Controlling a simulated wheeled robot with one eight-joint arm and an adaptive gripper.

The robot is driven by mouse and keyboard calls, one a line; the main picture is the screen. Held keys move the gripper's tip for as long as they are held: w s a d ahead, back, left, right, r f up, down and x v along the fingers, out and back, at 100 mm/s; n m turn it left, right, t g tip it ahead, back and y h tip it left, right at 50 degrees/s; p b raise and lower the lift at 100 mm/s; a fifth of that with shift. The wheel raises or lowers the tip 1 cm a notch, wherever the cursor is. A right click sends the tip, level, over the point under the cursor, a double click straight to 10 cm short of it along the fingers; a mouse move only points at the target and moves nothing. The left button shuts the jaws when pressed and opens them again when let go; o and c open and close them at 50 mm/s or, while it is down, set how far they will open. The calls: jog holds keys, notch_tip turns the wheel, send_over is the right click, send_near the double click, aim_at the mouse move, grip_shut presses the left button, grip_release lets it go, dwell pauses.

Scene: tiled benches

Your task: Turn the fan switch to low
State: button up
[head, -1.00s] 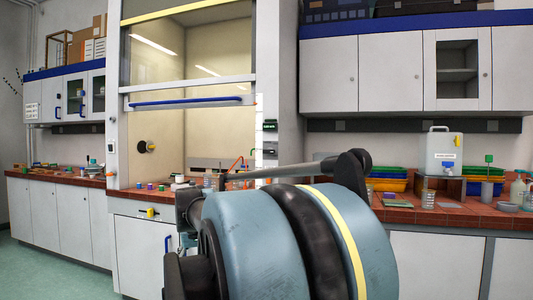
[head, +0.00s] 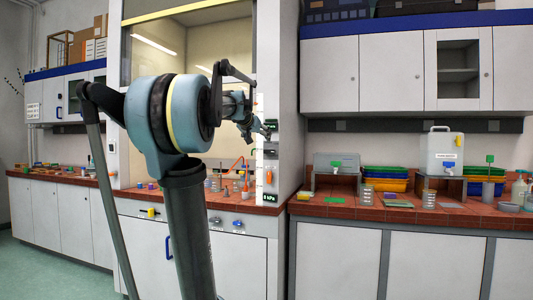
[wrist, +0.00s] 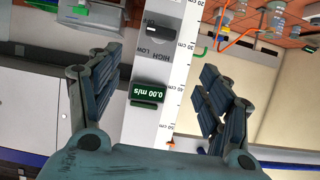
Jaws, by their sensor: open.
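The fan switch, a dark knob (wrist: 160,31), is on a pale vertical panel (wrist: 160,65) in the wrist view, with a pale mark on its face. A display (wrist: 148,93) on the same panel reads 0.00 m/s. My gripper (wrist: 158,62) is open and empty, its fingers on either side of the panel in the picture, with the knob between and beyond them. I see no contact. In the head view my gripper (head: 266,131) is at the fume hood's right post, where it partly hides the small controls.
The fume hood's sash is raised, and a retort stand with an orange clamp (head: 238,165) is inside it. Lower on the post are another knob (head: 268,178) and a kPa display (head: 270,198). A bench with a white water container (head: 444,155) and coloured trays (head: 385,178) stands right.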

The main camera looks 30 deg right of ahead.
aim_at(268, 149)
jog(key=x, duration=1.7)
jog(key=shift+f, duration=0.2)
jog(key=shift+a, duration=0.1)
jog(key=c, duration=1)
